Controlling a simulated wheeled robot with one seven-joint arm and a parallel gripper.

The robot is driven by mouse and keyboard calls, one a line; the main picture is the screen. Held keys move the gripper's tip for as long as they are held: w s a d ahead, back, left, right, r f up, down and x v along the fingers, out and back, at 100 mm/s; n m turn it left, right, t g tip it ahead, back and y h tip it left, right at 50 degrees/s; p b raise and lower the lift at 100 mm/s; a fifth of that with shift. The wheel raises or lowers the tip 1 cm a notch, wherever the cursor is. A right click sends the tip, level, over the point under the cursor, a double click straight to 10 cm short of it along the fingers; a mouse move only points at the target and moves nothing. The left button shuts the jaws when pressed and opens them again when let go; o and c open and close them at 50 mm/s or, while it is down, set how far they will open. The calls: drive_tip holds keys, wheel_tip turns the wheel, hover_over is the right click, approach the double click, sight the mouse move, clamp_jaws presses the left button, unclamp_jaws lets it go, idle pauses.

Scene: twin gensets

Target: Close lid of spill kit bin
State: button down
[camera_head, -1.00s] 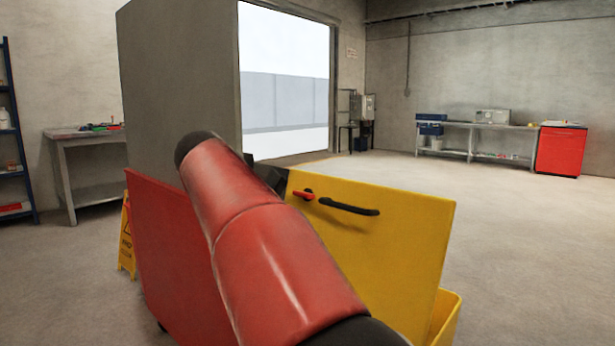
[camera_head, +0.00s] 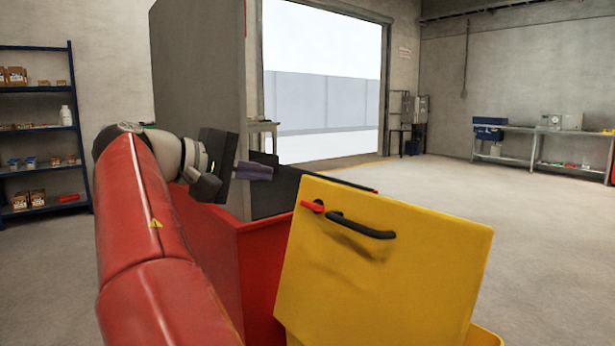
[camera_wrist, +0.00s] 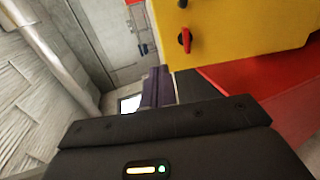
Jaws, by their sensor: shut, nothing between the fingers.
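The spill kit bin's yellow lid (camera_head: 385,265) stands raised and tilted, with a black handle (camera_head: 362,226) and a small red latch (camera_head: 313,206) near its top edge. Only a strip of the yellow bin (camera_head: 487,336) shows below it at the bottom right; the rest is hidden. My gripper (camera_head: 266,173) is left of the lid and a little above its top edge, apart from it, shut and empty. In the wrist view, my gripper's fingers (camera_wrist: 157,88) point away from the camera, and the lid (camera_wrist: 235,30) with its red latch (camera_wrist: 186,40) is at the upper right.
A red box-like unit (camera_head: 262,265) stands directly left of the lid, below my gripper. A tall grey panel (camera_head: 200,70) rises behind my arm. Blue shelving (camera_head: 70,125) is at the left wall and a workbench (camera_head: 530,145) at the far right. The floor on the right is clear.

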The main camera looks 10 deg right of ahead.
sight(327, 182)
drive_tip(key=x, duration=1.3)
drive_tip(key=shift+w+d+f+b, duration=0.1)
drive_tip(key=shift+d+f+b, duration=0.05)
drive_tip(key=shift+b, duration=0.25)
